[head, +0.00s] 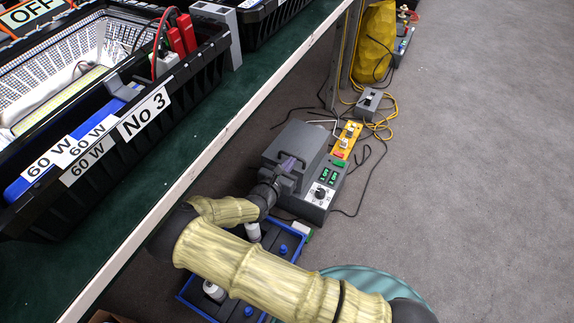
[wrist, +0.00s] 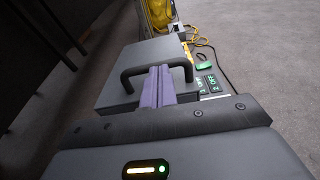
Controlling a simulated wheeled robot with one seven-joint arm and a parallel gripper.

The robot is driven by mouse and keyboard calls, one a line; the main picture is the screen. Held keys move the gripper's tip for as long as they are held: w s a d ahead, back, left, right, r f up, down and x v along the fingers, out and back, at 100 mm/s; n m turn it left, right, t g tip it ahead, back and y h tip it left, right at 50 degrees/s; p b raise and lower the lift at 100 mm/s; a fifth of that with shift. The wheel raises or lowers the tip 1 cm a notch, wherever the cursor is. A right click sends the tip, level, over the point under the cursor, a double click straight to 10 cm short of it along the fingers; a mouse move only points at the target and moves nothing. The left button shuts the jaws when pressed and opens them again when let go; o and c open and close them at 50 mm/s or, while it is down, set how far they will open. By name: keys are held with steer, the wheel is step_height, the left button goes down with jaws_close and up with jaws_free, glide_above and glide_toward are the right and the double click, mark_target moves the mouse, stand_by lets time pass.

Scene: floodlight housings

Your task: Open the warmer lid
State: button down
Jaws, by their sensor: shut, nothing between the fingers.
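The warmer (head: 309,185) is a grey box on the floor beside the green bench, with a dial and green displays on its front panel. Its lid (head: 297,142) looks closed and carries a dark bar handle (head: 299,157). In the wrist view the lid (wrist: 150,52) and the arched handle (wrist: 134,72) lie straight ahead. My gripper (wrist: 159,78) has purple fingers, shut together with nothing between them. The fingertips are at the handle and overlap the space under its bar in the picture; I cannot tell whether they touch it. In the head view my gripper (head: 289,168) is over the lid.
A blue-edged tray (head: 192,296) with white bottles stands near my arm. The green bench (head: 245,92) with black crates (head: 215,62) runs along the left. Cables and a grey switch box (head: 368,101) lie behind the warmer. The floor (head: 480,170) to the right is clear.

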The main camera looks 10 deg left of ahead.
steer(key=r+p, duration=0.1)
steer(key=w+r+p, duration=0.1)
steer(key=shift+w+d+r+p, duration=0.3)
steer(key=shift+p, duration=0.05)
steer(key=shift+w+d+r+p, duration=0.1)
steer(key=shift+w+r+p, duration=0.05)
steer(key=shift+w+p, duration=0.2)
steer(key=shift+s, duration=0.1)
